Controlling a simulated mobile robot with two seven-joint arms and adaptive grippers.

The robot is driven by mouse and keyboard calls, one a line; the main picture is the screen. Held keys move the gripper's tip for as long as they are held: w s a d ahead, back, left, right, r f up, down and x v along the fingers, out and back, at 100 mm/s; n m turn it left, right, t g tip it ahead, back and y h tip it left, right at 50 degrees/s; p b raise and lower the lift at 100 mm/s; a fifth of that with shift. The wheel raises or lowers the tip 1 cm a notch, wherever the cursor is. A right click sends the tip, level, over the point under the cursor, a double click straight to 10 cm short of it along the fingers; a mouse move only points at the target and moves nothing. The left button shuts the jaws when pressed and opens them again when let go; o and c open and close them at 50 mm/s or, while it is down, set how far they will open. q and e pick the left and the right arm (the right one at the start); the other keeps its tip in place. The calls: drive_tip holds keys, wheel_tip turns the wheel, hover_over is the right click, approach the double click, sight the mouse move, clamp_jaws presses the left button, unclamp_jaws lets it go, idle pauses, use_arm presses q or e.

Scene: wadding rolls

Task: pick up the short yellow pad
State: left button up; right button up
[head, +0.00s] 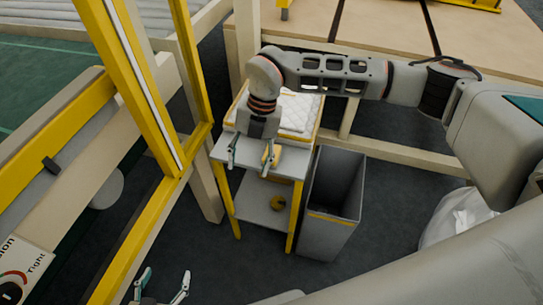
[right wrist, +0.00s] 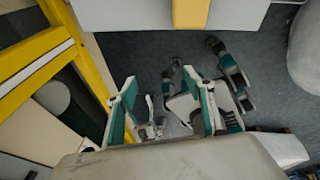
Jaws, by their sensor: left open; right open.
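A small yellow piece (head: 277,156), which looks like the short yellow pad, is at the front of a small grey table's top (head: 292,165). A finger of my right gripper (head: 250,157) partly covers it in the head view. That gripper is open with its fingers apart, and nothing shows held between them. Whether it touches the yellow piece I cannot tell. In the right wrist view a yellow strip (right wrist: 190,12) shows at the top edge, beyond the open fingers of the right gripper (right wrist: 163,100). My left gripper (head: 161,286) is open and empty, low in the head view.
A white quilted pad (head: 300,112) lies at the back of the small table. A yellow roll (head: 278,203) is on its lower shelf (head: 258,212). A grey bin (head: 328,228) stands close on the right. A yellow frame (head: 140,90) rises on the left.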

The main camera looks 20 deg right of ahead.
drive_tip(key=w+d+h, duration=0.1)
drive_tip(key=d, duration=0.1)
drive_tip(key=w+d+r+m+t+h, duration=0.1)
drive_tip(key=w+d, duration=0.1)
drive_tip(key=d, duration=0.1)
drive_tip(key=w+d+r+m, duration=0.1)
drive_tip(key=w+d, duration=0.1)
drive_tip(key=d, duration=0.1)
drive_tip(key=shift+w+d+r+t+h, duration=0.1)
drive_tip(key=shift+w+d+t+h, duration=0.1)
drive_tip(key=shift+t+h, duration=0.15)
drive_tip(key=shift+w+d, duration=0.15)
drive_tip(key=shift+d, duration=0.05)
drive_tip(key=f, duration=0.3)
drive_tip(key=f+b, duration=0.1)
drive_tip(key=f, duration=0.3)
drive_tip(key=shift+w+a+f, duration=0.2)
drive_tip(key=shift+f, duration=0.1)
drive_tip(key=shift+c, duration=0.4)
drive_tip(key=c, duration=1.2)
drive_tip(key=shift+r, duration=0.1)
wheel_tip(320, 180, up, 20)
drive_tip(key=shift+p, duration=0.8)
drive_tip(key=shift+c, duration=0.2)
